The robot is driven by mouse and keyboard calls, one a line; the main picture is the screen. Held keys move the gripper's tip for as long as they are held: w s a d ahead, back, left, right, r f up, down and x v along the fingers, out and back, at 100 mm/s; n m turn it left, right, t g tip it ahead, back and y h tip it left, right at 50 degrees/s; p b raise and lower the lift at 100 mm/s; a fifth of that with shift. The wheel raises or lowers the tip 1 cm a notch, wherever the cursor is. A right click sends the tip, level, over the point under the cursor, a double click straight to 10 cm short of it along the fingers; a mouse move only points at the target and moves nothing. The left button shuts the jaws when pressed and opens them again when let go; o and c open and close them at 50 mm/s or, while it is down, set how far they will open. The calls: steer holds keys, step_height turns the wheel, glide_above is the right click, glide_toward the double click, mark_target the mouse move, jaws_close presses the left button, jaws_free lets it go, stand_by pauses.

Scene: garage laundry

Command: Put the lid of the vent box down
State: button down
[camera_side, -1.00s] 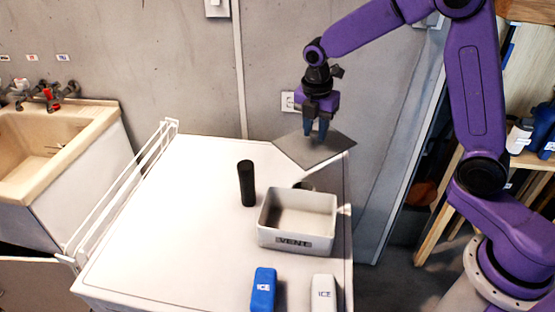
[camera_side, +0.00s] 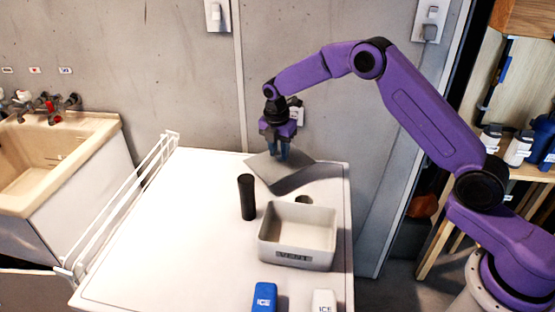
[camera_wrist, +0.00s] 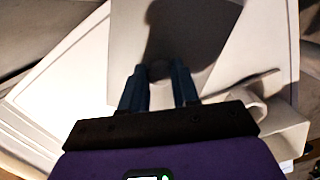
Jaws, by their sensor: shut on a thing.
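The lid (camera_side: 263,168) is a flat grey square plate, slightly tilted in the side view, over the back of the white table. My gripper (camera_side: 279,157) is shut on the lid's knob from above; the dark fingers also show around the knob in the wrist view (camera_wrist: 159,82). The lid (camera_wrist: 190,22) fills the upper middle of the wrist view. The vent box (camera_side: 297,256) is a white open box labelled VENT, standing in front of the lid and a little to the right. Its inside looks empty. A shadow lies on the table under the lid's right side.
A black cylinder (camera_side: 247,197) stands upright left of the box. A blue ICE pack (camera_side: 264,298) and a white ICE pack (camera_side: 323,301) are at the table's front. A small dark round thing (camera_side: 304,200) sits behind the box. The table's left half (camera_side: 170,230) is clear.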

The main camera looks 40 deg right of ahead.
mark_target(277, 152)
steer(key=shift+w+f, duration=0.25)
steer(key=shift+f, duration=0.05)
steer(key=shift+w+f, duration=0.15)
steer(key=shift+f, duration=1.55)
steer(key=shift+f, duration=0.15)
steer(key=c, duration=0.8)
jaws_free()
